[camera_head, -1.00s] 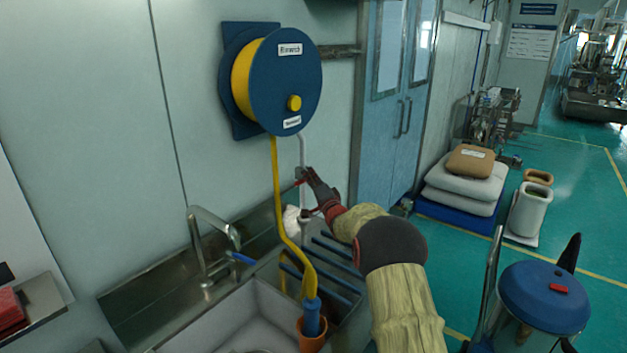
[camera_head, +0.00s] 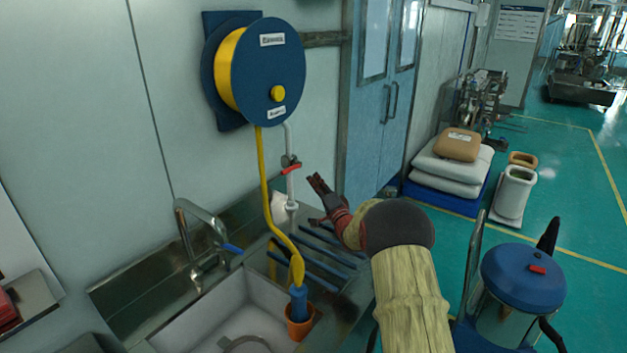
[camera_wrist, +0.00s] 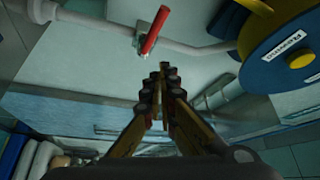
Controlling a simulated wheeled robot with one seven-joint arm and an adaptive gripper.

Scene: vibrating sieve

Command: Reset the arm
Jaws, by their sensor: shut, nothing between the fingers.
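My gripper (camera_head: 316,196) hangs above the right part of the sink unit in the head view, to the right of the white wall pipe. In the wrist view my gripper (camera_wrist: 163,98) shows its two fingers shut together, with nothing between them. A red valve handle (camera_head: 291,169) sits on the white pipe (camera_head: 290,188), up and to the left of my gripper and apart from it. In the wrist view the red handle (camera_wrist: 157,28) lies beyond the fingertips.
A blue hose reel (camera_head: 262,72) hangs on the wall. Its yellow hose (camera_head: 266,190) runs down to a blue nozzle in an orange cup (camera_head: 299,325). The sink faucet (camera_head: 200,232) stands at left. Stacked sacks (camera_head: 450,170) and a blue-lidded vessel (camera_head: 523,275) stand at right.

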